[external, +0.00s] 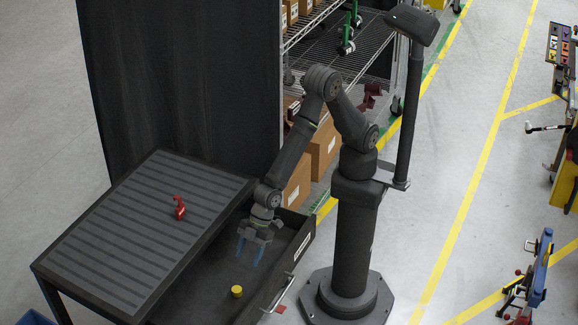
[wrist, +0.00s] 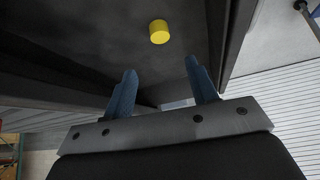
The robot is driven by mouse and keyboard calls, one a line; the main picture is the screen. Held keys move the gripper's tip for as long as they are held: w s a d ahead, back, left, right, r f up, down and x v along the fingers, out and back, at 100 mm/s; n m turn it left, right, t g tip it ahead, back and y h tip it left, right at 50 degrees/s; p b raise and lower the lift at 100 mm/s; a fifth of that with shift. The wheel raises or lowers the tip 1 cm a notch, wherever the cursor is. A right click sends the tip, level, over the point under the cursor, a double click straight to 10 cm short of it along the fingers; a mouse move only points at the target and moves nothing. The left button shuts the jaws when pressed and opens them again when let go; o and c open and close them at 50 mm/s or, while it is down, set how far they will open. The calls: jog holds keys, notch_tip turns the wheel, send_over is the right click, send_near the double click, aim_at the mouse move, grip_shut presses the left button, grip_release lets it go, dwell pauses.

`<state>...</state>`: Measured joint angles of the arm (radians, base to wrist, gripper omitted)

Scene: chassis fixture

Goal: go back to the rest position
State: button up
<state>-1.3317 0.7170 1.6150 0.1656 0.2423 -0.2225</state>
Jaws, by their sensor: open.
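My gripper (external: 249,253) hangs at the end of my arm over the open drawer (external: 289,262) in the external view. Its two blue fingers are apart with nothing between them. The fingers also show in the wrist view (wrist: 162,84), spread and empty. A small yellow cylinder (external: 237,291) sits on the drawer floor, below and slightly left of the fingers in the external view. In the wrist view the yellow cylinder (wrist: 159,31) lies beyond the fingertips, apart from them.
A dark ribbed table top (external: 130,230) stands left of the drawer, with a red clamp-like part (external: 179,208) on it. A tall dark panel (external: 180,90) rises behind. Wire shelving (external: 335,40) with cardboard boxes (external: 325,150) stands behind my arm.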

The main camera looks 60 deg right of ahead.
aim_at(237, 289)
jog(key=x, duration=1.2)
jog(key=shift+a+f, duration=0.1)
jog(key=shift+f, duration=0.05)
jog(key=shift+r, duration=0.2)
